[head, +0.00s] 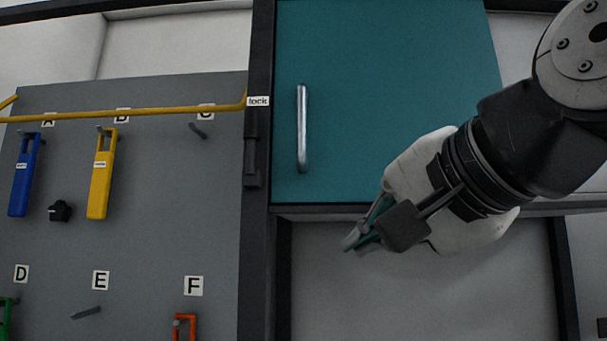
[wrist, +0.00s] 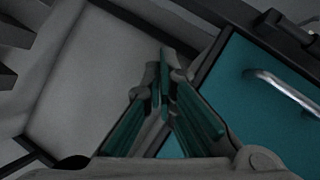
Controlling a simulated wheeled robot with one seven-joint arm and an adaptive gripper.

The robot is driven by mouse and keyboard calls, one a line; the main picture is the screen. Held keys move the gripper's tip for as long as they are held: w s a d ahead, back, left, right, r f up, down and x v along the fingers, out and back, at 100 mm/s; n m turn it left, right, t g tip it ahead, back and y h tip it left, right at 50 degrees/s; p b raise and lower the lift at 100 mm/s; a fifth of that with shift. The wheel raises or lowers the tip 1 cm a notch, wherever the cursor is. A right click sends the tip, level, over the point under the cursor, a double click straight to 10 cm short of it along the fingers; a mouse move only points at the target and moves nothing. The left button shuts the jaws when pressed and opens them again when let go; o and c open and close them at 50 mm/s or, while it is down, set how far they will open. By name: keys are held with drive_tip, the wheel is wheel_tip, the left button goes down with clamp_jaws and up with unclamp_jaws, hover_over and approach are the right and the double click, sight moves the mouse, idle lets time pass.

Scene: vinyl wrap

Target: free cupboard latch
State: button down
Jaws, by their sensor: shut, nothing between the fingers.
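The teal cupboard door (head: 400,60) is closed in its dark frame, with a silver bar handle (head: 302,130) near its left edge. The door (wrist: 270,95) and handle (wrist: 290,92) also show at the right of the wrist view. A dark latch piece (head: 251,155) sits on the frame post left of the door, below a label reading "lock" (head: 258,101). A long yellow bar (head: 130,113) runs left from beside that label. My gripper (head: 358,238) is shut and empty, below and right of the handle, in front of the door's lower edge.
A grey board (head: 150,220) at left has lettered pegs. A blue tool (head: 25,175) hangs by A and a yellow tool (head: 101,175) by B; pegs C and E look empty. A black knob (head: 60,211) sits between. An orange-red piece (head: 185,325) hangs below F.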

sight(252, 140)
drive_tip(key=s+a+r+m+t+y, duration=0.1)
drive_tip(key=a+r+y, duration=0.1)
drive_tip(key=r, duration=0.5)
drive_tip(key=s+a+r+m+t+y, duration=0.1)
drive_tip(key=s+a+r+m+y, duration=0.1)
drive_tip(key=r, duration=0.6)
drive_tip(key=shift+s+a+r+p, duration=0.2)
drive_tip(key=shift+a+p, duration=0.1)
drive_tip(key=shift+p, duration=0.1)
drive_tip(key=shift+w, duration=0.15)
drive_tip(key=p+x, duration=0.1)
drive_tip(key=x, duration=0.9)
drive_tip(key=shift+p, duration=0.3)
drive_tip(key=shift+r, duration=0.15)
drive_tip(key=shift+a+r+p, duration=0.1)
drive_tip(key=shift+a+p, duration=0.1)
drive_tip(key=shift+p, duration=0.25)
